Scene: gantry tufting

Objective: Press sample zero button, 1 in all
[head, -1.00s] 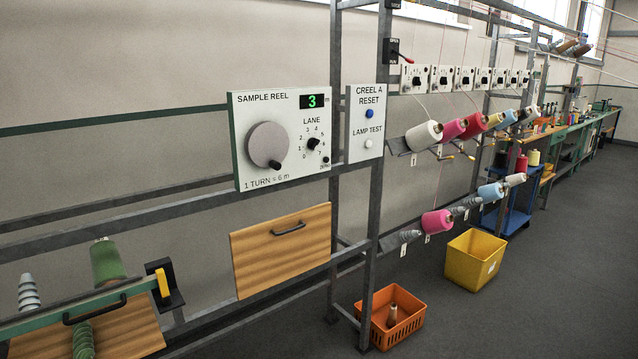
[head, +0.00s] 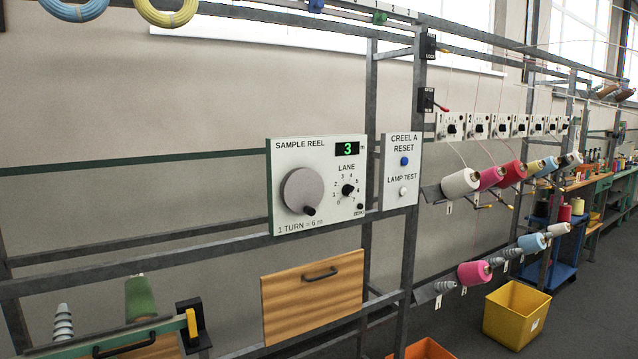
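The sample reel panel (head: 318,150) is a white box on the grey metal frame, left of centre in the head view. Its green display (head: 347,148) reads 3. A large round crank dial (head: 302,190) with a black knob is on its left. The lane selector (head: 348,190) is a small black knob ringed by numbers. The small black zero button (head: 360,207) is at the panel's lower right, above a tiny label. My gripper is not in view.
The creel A reset panel (head: 401,165), with blue and white buttons, is just right. A wooden drawer front (head: 312,297) is below. Yarn cones (head: 460,183) stick out at right. A yellow bin (head: 515,313) and an orange crate (head: 424,349) stand on the floor.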

